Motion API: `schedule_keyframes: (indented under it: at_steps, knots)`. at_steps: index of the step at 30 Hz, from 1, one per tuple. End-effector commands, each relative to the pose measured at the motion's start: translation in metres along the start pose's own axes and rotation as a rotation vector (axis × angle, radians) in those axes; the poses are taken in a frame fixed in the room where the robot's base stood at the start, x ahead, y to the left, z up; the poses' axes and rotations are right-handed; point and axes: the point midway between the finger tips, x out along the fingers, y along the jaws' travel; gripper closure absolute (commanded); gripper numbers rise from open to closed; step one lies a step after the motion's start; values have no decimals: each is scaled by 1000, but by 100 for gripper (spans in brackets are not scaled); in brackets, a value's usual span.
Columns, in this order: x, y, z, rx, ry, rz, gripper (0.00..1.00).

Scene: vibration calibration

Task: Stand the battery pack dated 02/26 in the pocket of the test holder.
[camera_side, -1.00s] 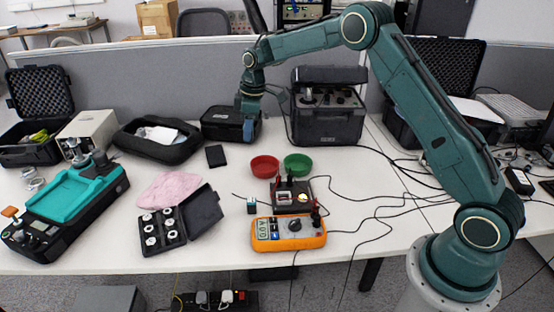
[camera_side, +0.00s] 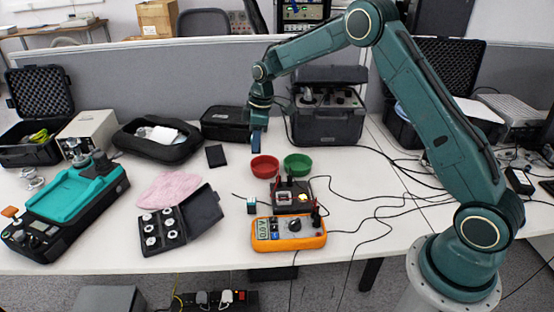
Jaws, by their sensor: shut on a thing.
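My gripper (camera_side: 256,152) points down just above and left of the red bowl in the picture, over the back of the table. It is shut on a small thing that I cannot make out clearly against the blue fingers. A small dark and teal block with a thin lead (camera_side: 251,206), perhaps a battery pack, lies left of the test holder. The test holder (camera_side: 291,208) is a dark box with a lit lamp, behind the orange meter. Its pocket's inside is too small to make out. No printed date is legible.
A red bowl (camera_side: 265,168) and a green bowl (camera_side: 298,165) stand behind the holder. The orange meter (camera_side: 288,235) is in front of it. Cables run to the right. An open black case (camera_side: 205,208) with round pieces lies left.

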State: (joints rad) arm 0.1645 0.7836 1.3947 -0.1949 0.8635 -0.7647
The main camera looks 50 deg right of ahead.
Motion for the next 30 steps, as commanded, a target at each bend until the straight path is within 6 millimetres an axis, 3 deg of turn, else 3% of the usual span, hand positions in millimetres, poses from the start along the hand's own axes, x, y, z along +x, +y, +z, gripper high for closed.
schedule_keyframes:
  at_steps: [15,21,30]
  knots:
    - [50,-44,71,-23,-3,-3,99]
    - [57,-54,86,-29,-5,0,99]
    - [59,-56,89,-31,-5,2,99]
